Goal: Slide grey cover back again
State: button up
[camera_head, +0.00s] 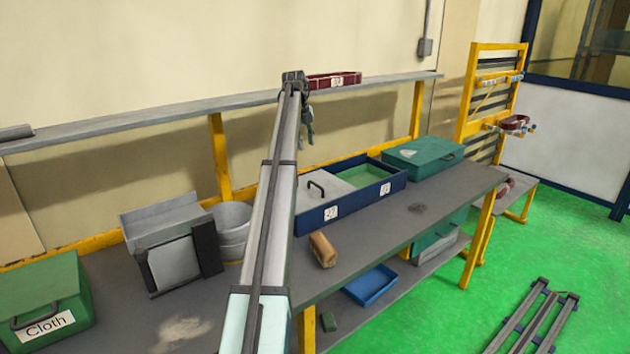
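The grey cover (324,187) with a dark handle lies over the left part of the long blue box (313,221) on the bench. The right part of the box is uncovered and shows a green inside (362,176).
A dark red labelled part (334,80) shows at the back shelf beside my arm's end. A green case (423,156) stands right of the box; a brown block (322,249) lies in front. A grey bucket (231,228) and green Cloth box (45,299) are left.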

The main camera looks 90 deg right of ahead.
jog(key=p, duration=0.4)
send_near(315, 184)
jog(key=f, duration=0.2)
jog(key=s+f, duration=0.1)
jog(key=f, duration=0.2)
jog(key=d+f, duration=0.1)
jog(key=f, duration=0.2)
jog(key=shift+s, duration=0.25)
grip_shut()
